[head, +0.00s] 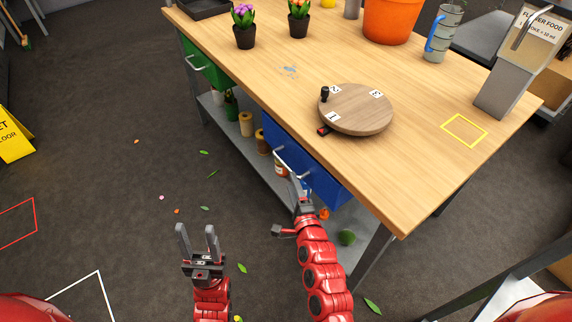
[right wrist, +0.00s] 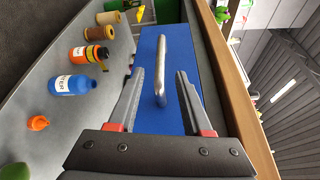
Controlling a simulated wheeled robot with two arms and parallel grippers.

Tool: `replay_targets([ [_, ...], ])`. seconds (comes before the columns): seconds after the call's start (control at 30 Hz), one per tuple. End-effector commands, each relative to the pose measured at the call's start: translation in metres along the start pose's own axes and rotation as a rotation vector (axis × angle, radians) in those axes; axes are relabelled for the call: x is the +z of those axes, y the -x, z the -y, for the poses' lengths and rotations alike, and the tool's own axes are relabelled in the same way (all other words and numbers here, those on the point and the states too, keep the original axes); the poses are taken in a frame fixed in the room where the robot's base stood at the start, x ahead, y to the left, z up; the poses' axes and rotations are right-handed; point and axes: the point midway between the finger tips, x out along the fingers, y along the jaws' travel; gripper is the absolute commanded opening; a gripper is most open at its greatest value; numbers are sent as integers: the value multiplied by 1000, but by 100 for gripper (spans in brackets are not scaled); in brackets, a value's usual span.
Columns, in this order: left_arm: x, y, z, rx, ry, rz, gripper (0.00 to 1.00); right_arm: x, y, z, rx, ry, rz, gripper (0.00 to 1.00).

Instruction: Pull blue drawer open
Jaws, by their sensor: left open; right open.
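The blue drawer (head: 325,186) sits under the wooden table's front edge and looks closed. Its silver bar handle (head: 289,163) faces me. In the right wrist view the blue front (right wrist: 150,112) fills the middle, with the handle (right wrist: 160,70) running lengthwise between my finger lines. My right gripper (head: 296,180) is open at the handle, one finger on each side of it in the right wrist view. I cannot tell whether the fingers touch it. My left gripper (head: 196,232) is open and empty, low over the floor, left of the drawer.
A green drawer (head: 205,64) is farther left under the wooden table (head: 420,165). A grey lower shelf (head: 225,118) holds bottles and spools, including a blue bottle (right wrist: 70,84). A round wooden turntable (head: 357,110) stands above the blue drawer. The floor before the drawer is mostly clear.

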Motion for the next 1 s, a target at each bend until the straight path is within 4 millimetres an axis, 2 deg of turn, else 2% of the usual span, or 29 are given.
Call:
replay_targets([
  [0.03, 0, 0, 0, 0, 0, 0, 50, 0, -12, 1, -1, 1, 1, 50],
  [0.2, 0, 0, 0, 0, 0, 0, 50, 0, -45, 2, -3, 1, 0, 50],
  [0.4, 0, 0, 0, 0, 0, 0, 50, 0, -72, 0, -1, 0, 0, 50],
  [0.6, 0, 0, 0, 0, 0, 0, 50, 0, -84, 0, 0, -1, 0, 50],
  [0.87, 0, 0, 0, 0, 0, 0, 50, 0, -84, 0, -1, 0, -1, 50],
  [1.0, 0, 0, 0, 0, 0, 0, 50, 0, -84, 0, -1, 0, -1, 28],
])
